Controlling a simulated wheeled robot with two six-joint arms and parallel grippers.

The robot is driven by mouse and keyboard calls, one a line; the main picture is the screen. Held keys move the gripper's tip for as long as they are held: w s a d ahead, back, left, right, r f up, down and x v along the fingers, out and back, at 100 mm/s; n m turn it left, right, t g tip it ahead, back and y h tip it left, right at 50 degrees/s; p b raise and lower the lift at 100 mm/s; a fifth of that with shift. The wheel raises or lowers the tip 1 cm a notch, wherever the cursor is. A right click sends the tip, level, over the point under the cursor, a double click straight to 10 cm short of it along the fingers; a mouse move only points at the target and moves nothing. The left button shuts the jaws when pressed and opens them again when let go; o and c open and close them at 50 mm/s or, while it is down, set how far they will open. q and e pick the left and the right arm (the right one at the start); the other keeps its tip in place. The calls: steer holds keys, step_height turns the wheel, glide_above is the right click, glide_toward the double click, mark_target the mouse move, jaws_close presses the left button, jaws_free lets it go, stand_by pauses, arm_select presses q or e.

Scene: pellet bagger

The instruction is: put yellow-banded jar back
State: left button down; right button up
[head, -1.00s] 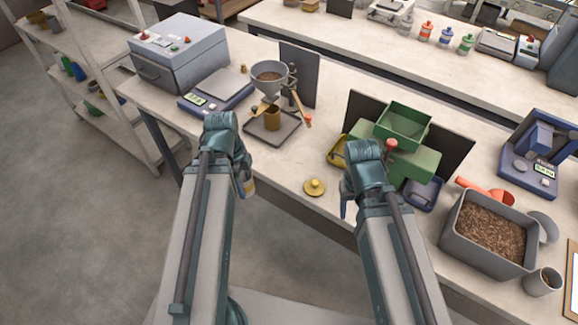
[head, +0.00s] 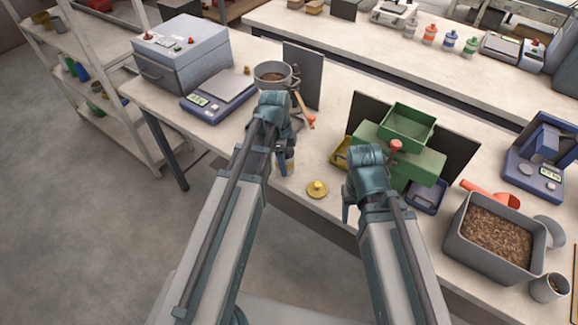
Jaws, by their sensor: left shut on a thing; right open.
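My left gripper (head: 283,160) is shut on the yellow-banded jar (head: 290,165), of which only a small pale and yellow part shows beside the fingers. It is near the front edge of the near bench, left of a yellow knobbed lid (head: 317,189) that lies on the bench. My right gripper (head: 348,204) is open and empty at the bench's front edge, right of the lid; the arm hides part of it. Similar jars with red, orange, blue (head: 449,39) and green (head: 470,44) colours stand in a row on the back bench.
A funnel stand (head: 273,74) is partly hidden behind my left arm. A blue scale (head: 218,98) and grey box oven (head: 182,55) stand left. A green hopper machine (head: 405,130), pellet bin (head: 490,240) and red scoop (head: 483,188) stand right.

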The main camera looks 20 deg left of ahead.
mark_target(289, 166)
arm_select(q)
steer(key=shift+w+d, duration=0.15)
steer(key=shift+w, duration=0.05)
steer(key=shift+w+d+f, duration=0.1)
steer(key=shift+w+d, duration=0.15)
steer(key=shift+w, duration=0.2)
step_height(289, 166, down, 4)
steer(key=b, duration=0.4)
steer(key=shift+s, duration=0.15)
steer(key=shift+r, duration=0.25)
steer(key=shift+f, duration=0.1)
jaws_free()
